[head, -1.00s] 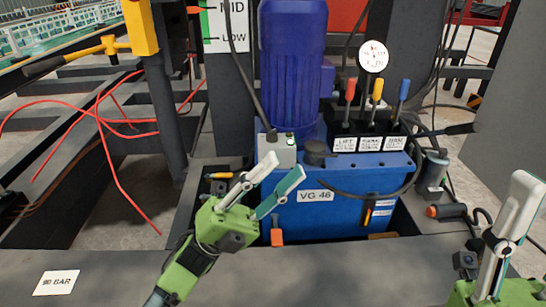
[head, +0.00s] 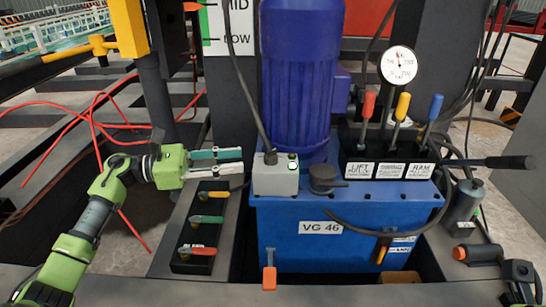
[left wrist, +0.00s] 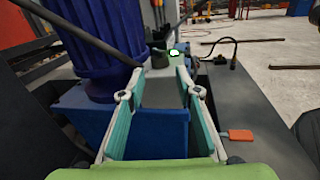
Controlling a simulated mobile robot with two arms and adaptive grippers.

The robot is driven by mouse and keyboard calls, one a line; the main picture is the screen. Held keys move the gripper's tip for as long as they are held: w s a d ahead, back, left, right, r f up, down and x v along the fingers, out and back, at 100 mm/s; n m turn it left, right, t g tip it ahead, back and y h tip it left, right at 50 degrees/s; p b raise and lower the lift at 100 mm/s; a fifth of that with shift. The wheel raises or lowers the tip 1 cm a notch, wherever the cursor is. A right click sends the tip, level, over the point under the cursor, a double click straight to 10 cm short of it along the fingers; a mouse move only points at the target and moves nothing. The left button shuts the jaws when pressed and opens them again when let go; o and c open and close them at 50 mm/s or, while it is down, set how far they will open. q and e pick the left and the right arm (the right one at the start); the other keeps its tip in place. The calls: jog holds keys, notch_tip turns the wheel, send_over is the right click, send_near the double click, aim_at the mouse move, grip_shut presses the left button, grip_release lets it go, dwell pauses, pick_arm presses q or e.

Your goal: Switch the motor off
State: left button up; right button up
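The blue motor (head: 300,80) stands upright on the blue tank (head: 340,238) labelled VG 46. In the left wrist view the green light (left wrist: 174,52) shows beyond the gap between the fingertips. Only a bit of my right gripper's body shows at the lower right; its fingers are hidden.
Levers with red, yellow and blue (head: 434,106) grips stand right of the motor below a round gauge (head: 398,65). A black valve block (head: 199,237) with coloured handles lies below my left gripper. An orange-handled valve (head: 269,272) is at the tank front. Red hoses (head: 95,120) lie left.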

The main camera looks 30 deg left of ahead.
aim_at(271, 156)
pick_arm(q)
jog(key=b+x, duration=0.2)
jog(key=x, duration=0.8)
jog(key=shift+c, duration=0.5)
jog(key=c, duration=0.7)
